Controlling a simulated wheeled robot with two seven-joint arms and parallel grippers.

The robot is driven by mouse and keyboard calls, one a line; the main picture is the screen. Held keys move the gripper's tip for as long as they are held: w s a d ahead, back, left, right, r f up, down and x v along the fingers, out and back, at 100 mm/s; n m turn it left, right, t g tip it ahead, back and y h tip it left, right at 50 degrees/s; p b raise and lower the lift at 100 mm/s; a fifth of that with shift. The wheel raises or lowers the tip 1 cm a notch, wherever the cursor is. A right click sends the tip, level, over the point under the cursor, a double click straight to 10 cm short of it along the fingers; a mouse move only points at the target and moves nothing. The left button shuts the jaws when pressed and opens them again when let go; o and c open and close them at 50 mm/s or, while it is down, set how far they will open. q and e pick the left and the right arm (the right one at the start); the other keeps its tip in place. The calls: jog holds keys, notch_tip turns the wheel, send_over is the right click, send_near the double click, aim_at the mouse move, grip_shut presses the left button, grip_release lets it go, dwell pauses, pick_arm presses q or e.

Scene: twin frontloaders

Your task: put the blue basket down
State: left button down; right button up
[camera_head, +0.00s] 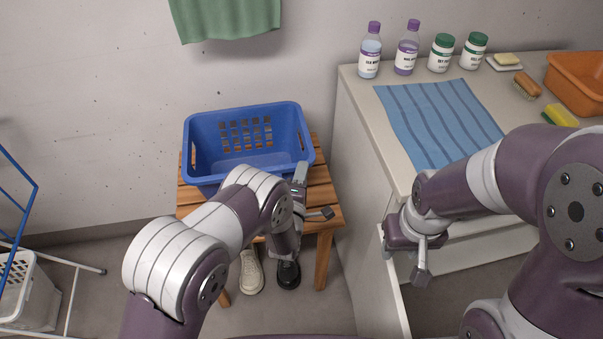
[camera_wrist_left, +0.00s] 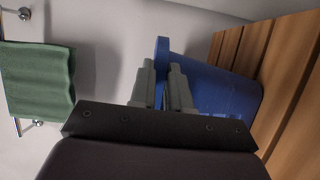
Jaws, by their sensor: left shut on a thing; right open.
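The blue basket (camera_head: 225,122) is upright and looks empty, over the wooden slatted bench (camera_head: 325,198) against the wall. Its base seems to be on or just above the slats; I cannot tell which. My left gripper (camera_head: 300,176) is shut on the basket's wall at the front right corner. The left wrist view shows both fingers (camera_wrist_left: 164,82) at the rim of the blue basket (camera_wrist_left: 220,90), with the bench slats (camera_wrist_left: 285,75) beside it. My forearm hides part of the basket's front. My right gripper (camera_head: 420,272) is open and empty beside the counter's front.
A drawer (camera_head: 397,300) stands open below. Shoes (camera_head: 252,272) are under the bench. A white basket (camera_head: 30,295) and rack stand at left. A green towel (camera_head: 225,18) hangs above.

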pick_arm(q)
jog(key=c, duration=1.1)
grip_release()
jog(key=shift+f, duration=0.1)
jog(key=s+a+p, duration=0.1)
jog(key=s+a, duration=0.1)
jog(key=s, duration=1)
jog(key=w+a+r+m+g+y, duration=0.2)
jog(key=w+a+r+m+g, duration=0.35)
jog(key=m+g, duration=0.2)
jog(key=s+a+r+m+g, duration=0.2)
jog(key=s+a+g, duration=0.1)
jog(key=s, duration=0.4)
jog(key=s+a+r+m+g+y, duration=0.1)
jog(key=s+a+r+m+g, duration=0.1)
jog(key=s, duration=0.4)
jog(key=s+a+r+m+g, duration=0.3)
jog(key=s+a+m+g, duration=0.1)
jog(key=s, duration=0.3)
jog(key=shift+s+a, duration=0.35)
jog(key=shift+a, duration=0.45)
